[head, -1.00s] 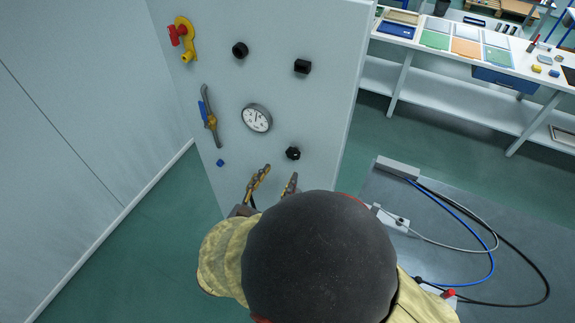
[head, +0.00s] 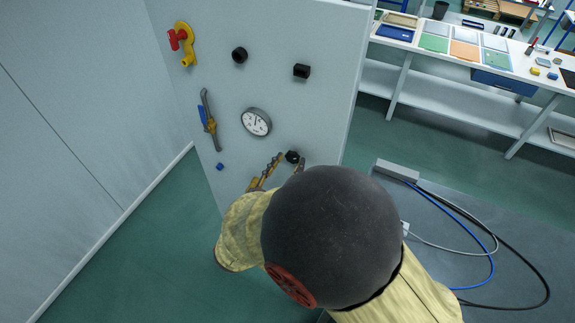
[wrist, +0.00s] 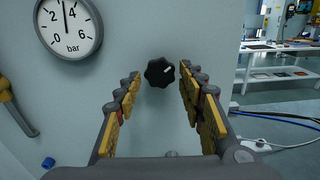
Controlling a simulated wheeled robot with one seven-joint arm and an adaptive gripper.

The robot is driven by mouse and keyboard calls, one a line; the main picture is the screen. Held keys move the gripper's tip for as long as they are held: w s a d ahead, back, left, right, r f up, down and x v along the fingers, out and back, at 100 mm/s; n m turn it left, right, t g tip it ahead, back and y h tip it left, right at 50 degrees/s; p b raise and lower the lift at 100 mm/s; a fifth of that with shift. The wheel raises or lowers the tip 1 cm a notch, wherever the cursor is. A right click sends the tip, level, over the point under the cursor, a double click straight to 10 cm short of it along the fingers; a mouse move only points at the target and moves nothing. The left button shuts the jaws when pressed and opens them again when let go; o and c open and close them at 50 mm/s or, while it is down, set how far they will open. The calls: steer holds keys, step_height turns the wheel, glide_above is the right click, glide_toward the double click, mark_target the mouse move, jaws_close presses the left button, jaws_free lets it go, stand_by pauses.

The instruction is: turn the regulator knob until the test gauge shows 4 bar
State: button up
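The black lobed regulator knob (wrist: 160,72) sits on the panel, its white mark pointing to the upper right; it also shows in the head view (head: 292,156). The round white test gauge (wrist: 67,25) is up and left of it, its dark needle between 2 and 4, close to midway. The gauge is small in the head view (head: 257,122). My gripper (wrist: 160,74) is open and empty, one finger to each side of the knob in the picture. Its tips seem short of the knob, with no contact visible. In the head view my arm hides most of my gripper (head: 290,162).
Cables (head: 490,250) lie on the right. A workbench (head: 470,60) stands behind.

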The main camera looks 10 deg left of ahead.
steer(key=c, duration=0.8)
steer(key=shift+c, duration=0.2)
steer(key=shift+r+n+p, duration=0.1)
steer(key=shift+n+p, duration=0.2)
steer(key=shift+p, duration=0.3)
steer(key=n+p, duration=0.3)
steer(key=p, duration=0.2)
steer(key=shift+r+n, duration=0.15)
steer(key=shift+n, duration=0.25)
steer(key=n+p, duration=0.3)
steer(key=shift+d+p, duration=0.1)
steer(key=shift+p, duration=0.2)
steer(key=shift+n+p, duration=1.1)
steer(key=shift+n, duration=0.1)
steer(key=shift+s+f, duration=0.1)
steer(key=shift+f, duration=0.1)
steer(key=o, duration=1)
